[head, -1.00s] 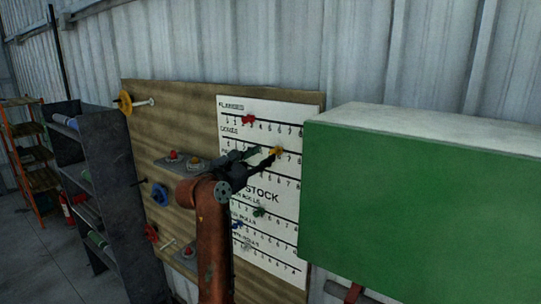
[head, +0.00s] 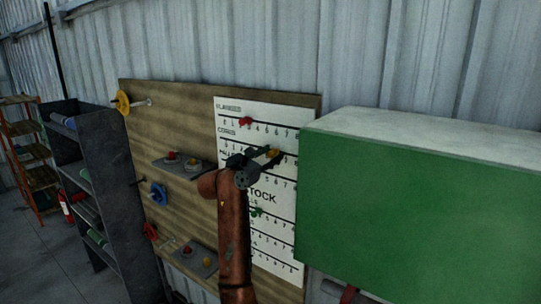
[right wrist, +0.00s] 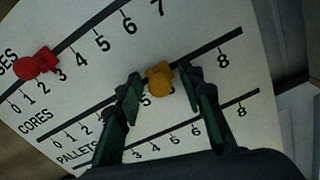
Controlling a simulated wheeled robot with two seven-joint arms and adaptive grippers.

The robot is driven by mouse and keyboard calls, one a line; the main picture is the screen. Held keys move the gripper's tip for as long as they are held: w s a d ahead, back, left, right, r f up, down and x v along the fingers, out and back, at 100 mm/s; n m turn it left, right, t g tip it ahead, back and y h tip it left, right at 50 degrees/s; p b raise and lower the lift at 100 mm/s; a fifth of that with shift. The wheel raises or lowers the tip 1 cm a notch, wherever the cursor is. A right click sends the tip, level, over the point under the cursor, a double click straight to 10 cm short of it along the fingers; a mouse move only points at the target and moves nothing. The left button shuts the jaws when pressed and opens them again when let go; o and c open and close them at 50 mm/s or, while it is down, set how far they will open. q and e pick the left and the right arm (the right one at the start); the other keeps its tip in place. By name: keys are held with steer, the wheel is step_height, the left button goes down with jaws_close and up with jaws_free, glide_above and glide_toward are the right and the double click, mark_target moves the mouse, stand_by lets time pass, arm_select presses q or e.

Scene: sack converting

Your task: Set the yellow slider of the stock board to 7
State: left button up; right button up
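The white stock board (head: 262,223) hangs on a brown wooden panel. Its yellow slider (head: 272,152) sits on the CORES line, and it also shows in the right wrist view (right wrist: 160,78). There it stands around the middle numbers, left of the 8; a "5" seems to show just below it, partly hidden. My right gripper (head: 259,156) is at the slider. In the right wrist view its two fingers (right wrist: 162,84) are open, one on each side of the slider, with a gap visible on both sides. My left gripper is out of view.
A red slider (right wrist: 36,64) is on the line above, near 2 to 3. A green slider (head: 257,212) is lower on the board. A big green box (head: 420,200) stands close on the right. Shelves with buttons (head: 185,160) and a blue wheel (head: 158,194) are left.

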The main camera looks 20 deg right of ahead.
steer(key=shift+c, duration=1.6)
steer(key=shift+w, duration=0.1)
steer(key=shift+c, duration=0.8)
jaws_close()
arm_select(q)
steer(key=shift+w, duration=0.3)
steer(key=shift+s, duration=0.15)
arm_select(e)
steer(key=shift+f, duration=0.1)
